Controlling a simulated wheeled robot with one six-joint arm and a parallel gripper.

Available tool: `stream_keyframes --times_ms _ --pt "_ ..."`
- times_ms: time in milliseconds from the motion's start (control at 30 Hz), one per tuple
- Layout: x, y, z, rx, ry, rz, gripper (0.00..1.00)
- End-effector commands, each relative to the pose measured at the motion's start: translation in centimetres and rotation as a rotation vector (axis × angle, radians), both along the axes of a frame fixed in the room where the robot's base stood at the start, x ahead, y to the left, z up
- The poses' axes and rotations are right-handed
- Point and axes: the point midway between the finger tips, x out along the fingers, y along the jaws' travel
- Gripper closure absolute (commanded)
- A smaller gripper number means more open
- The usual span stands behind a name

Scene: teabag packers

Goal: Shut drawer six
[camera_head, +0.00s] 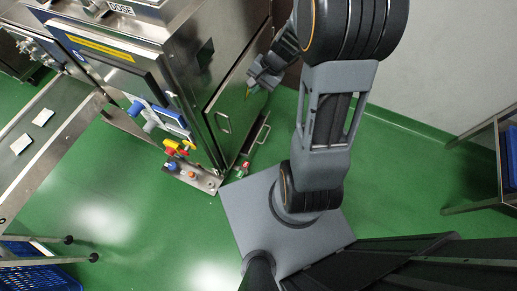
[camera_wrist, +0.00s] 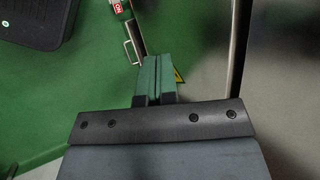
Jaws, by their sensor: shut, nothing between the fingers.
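My gripper (camera_head: 254,84) is beside the steel side of the dosing machine (camera_head: 215,60). In the wrist view the two fingers (camera_wrist: 157,75) are together with nothing between them. A pale bar handle (camera_head: 260,132) stands out low on the machine's side; it also shows in the wrist view (camera_wrist: 132,40), ahead of my fingers and apart from them. I cannot read a number on it, so I cannot tell which drawer is six or how far any drawer is out. A second handle (camera_head: 222,122) sits on the steel panel.
A red-and-white tag (camera_head: 242,170) is by the machine's lower corner, near a button box (camera_head: 193,176) with coloured knobs. A conveyor (camera_head: 60,130) carrying white packets is at left. A rack with a blue bin (camera_head: 511,155) is at right. Green floor (camera_head: 400,170) is open between.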

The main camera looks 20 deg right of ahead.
Motion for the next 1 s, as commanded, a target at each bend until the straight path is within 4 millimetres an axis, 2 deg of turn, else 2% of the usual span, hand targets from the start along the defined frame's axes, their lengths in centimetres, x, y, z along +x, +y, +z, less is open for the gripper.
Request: stream_keyframes --times_ms 33,67,100,267,300,400,500,600,700,867,1000 --pt "1.0 -1.2 -6.3 0.068 0.052 -0.106 1.0" --pt "1.6 -1.8 -8.7 0.107 0.075 -0.171 1.0" --pt "2.3 -2.7 -12.0 0.157 0.105 -0.257 1.0" --pt "3.6 -6.6 -25.0 0.333 0.211 -0.602 1.0" --pt "3.6 -7.5 -28.1 0.37 0.235 -0.684 1.0" --pt "3.1 -9.4 -35.3 0.449 0.288 -0.874 1.0" --pt "2.1 -10.8 -41.4 0.51 0.331 -1.033 1.0" --pt "1.0 -11.7 -46.0 0.553 0.364 -1.159 1.0" --pt "0.1 -12.2 -49.2 0.582 0.386 -1.248 1.0" --pt "-0.6 -12.4 -52.0 0.605 0.405 -1.322 1.0" --pt "0.0 -11.8 -53.5 0.608 0.409 -1.335 1.0"
